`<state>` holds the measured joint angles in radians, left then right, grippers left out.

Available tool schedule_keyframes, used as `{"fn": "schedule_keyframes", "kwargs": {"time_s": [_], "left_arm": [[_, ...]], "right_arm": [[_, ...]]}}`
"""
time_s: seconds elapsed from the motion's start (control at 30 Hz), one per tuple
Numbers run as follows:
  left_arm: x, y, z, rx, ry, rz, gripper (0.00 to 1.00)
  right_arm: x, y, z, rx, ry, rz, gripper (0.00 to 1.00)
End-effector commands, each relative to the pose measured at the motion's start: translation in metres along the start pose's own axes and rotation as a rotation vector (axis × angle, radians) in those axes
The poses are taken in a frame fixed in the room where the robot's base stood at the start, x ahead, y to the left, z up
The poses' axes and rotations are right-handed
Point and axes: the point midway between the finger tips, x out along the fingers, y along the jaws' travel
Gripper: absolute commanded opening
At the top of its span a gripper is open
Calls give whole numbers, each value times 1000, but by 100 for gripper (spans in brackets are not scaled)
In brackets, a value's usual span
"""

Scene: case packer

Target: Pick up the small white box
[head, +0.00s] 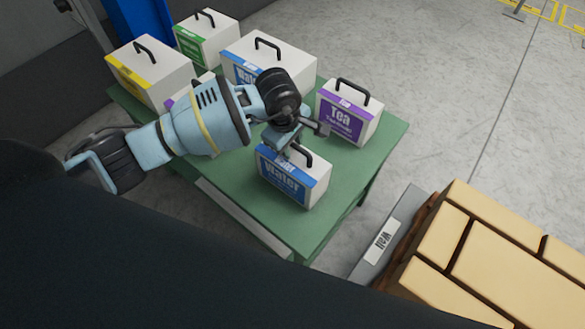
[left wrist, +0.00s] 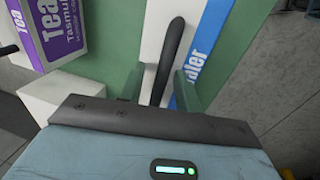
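A small white box with a blue "Water" label (head: 290,183) stands upright at the front of the green table, with a dark handle on top. My left gripper (head: 290,143) is right over this box, by its handle. In the left wrist view, the dark handle (left wrist: 168,60) rises between the two spread fingers of the left gripper (left wrist: 159,88), with gaps visible on both sides. The box's white top and blue label (left wrist: 210,50) show beyond the fingers. My right gripper is not in view.
On the green table (head: 335,205), a purple "Tea" box (head: 350,112) stands close behind on the right. A larger blue-labelled box (head: 290,62), a yellow-labelled box (head: 150,72) and a green-labelled box (head: 207,38) stand further back. A pallet of cartons (head: 490,260) is at lower right.

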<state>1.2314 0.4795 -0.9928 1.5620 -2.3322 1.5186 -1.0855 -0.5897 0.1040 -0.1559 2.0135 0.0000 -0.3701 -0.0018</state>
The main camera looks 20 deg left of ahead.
Motion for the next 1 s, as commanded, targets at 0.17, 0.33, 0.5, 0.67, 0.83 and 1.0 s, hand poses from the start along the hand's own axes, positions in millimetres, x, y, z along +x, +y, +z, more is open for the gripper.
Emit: {"fn": "schedule_keyframes", "kwargs": {"time_s": [0.17, 0.33, 0.5, 0.67, 0.83, 1.0], "left_arm": [[0, 0, 0, 0, 0, 1, 34], [0, 0, 0, 0, 0, 1, 13], [0, 0, 0, 0, 0, 1, 0], [0, 0, 0, 0, 0, 1, 0], [0, 0, 0, 0, 0, 1, 0], [0, 0, 0, 0, 0, 1, 0]], "right_arm": [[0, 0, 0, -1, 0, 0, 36], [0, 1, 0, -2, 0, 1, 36], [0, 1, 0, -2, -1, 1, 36], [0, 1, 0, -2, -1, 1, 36], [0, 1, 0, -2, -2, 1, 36], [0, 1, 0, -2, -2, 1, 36]]}}
